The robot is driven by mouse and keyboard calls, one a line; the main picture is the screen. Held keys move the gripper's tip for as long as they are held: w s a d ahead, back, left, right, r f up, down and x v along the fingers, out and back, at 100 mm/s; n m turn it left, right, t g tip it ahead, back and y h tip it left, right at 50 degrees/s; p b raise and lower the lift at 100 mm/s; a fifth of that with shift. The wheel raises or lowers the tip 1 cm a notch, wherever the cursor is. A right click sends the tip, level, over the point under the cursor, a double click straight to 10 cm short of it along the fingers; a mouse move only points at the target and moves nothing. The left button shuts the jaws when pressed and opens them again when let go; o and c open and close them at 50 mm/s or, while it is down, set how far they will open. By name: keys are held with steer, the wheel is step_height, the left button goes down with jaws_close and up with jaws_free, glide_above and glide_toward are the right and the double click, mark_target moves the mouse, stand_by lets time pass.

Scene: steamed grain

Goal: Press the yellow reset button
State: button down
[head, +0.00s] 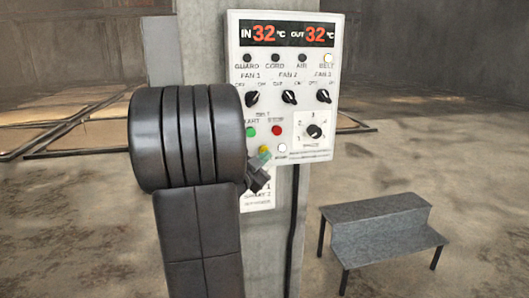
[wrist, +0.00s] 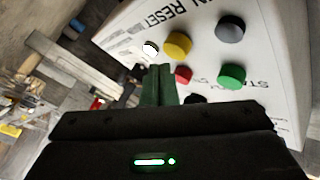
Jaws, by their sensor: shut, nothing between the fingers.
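The yellow reset button (head: 263,149) is low on the white control panel (head: 333,80), beneath the green start button (head: 251,132) and red stop button (head: 277,130). My gripper (head: 264,158) is shut and empty, its tip just below the yellow button in the head view. In the wrist view, the yellow button (wrist: 178,45) shows beyond my shut fingertips (wrist: 160,68). The red button (wrist: 183,75) is right beside the tips and the green button (wrist: 231,75) farther right. I cannot tell whether the fingertips touch the panel.
A white button (head: 282,148) sits right of the yellow one. Knobs (head: 289,97) and a dial (head: 314,131) are nearby. The display (head: 287,34) reads 32 twice; the belt lamp (head: 328,58) is pale. A concrete pillar (head: 276,230) backs the panel; a grey step (head: 375,215) stands right.

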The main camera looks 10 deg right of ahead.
steer(key=shift+w, duration=0.1)
stand_by(0.3)
steer(key=shift+w, duration=0.35)
steer(key=shift+w, duration=0.45)
stand_by(0.7)
steer(key=shift+s, duration=0.9)
steer(key=shift+s, duration=0.1)
steer(key=s+b, duration=0.1)
steer(key=s, duration=0.3)
steer(key=shift+s+d, duration=0.1)
steer(key=shift+s, duration=0.3)
steer(key=shift+w, duration=0.15)
stand_by(0.4)
